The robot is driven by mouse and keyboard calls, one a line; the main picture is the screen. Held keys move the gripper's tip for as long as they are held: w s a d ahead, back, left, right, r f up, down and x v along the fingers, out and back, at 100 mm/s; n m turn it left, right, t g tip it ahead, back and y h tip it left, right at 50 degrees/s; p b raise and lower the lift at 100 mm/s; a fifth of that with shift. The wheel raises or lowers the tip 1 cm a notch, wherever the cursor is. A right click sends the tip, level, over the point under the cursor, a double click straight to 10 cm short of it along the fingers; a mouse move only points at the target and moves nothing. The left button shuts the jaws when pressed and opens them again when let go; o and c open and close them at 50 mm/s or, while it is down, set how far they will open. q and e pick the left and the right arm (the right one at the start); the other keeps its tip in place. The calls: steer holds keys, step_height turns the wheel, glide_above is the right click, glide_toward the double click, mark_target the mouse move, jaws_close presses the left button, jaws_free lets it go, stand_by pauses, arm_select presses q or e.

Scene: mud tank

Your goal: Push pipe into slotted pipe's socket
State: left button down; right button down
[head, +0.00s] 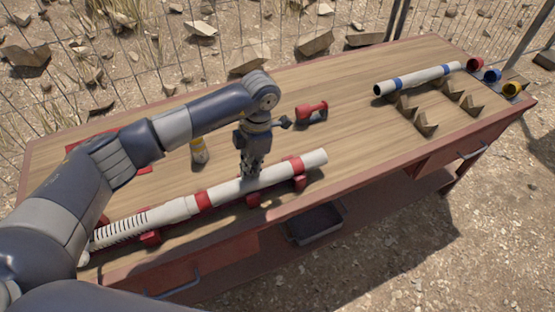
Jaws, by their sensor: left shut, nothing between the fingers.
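The slotted pipe (122,229), white with dark slots, lies along the left front of the table. To its right, in line with it, lies a plain white pipe (228,192) with red bands. The pipes rest on red supports (254,197) near the front edge. At this size I cannot tell how deep the pipe sits in the socket. My left gripper (251,175) points down at the plain pipe, its fingertips shut and empty, at or just above the pipe's top. I cannot tell whether it touches. My right gripper is not in view.
A red tool (312,111) and a yellow-grey bottle-like item (198,151) lie behind the pipes. Red, blue and yellow rings stand at the right end. The middle right tabletop is clear.

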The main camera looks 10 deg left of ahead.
mark_target(289, 164)
arm_select(q)
steer(key=w+d+b, duration=0.1)
steer(key=d, duration=0.1)
steer(key=w+d+b, duration=0.2)
steer(key=d, duration=0.1)
steer(key=w+d+b, duration=0.1)
steer(key=w+d, duration=0.1)
steer(key=d, duration=0.1)
steer(key=shift+w+d, duration=0.2)
steer(key=shift+w, duration=0.05)
steer(key=shift+w+d+r+b, duration=0.15)
steer(key=shift+w+d+b, duration=0.4)
steer(key=shift+d, duration=0.15)
steer(key=shift+s, duration=0.15)
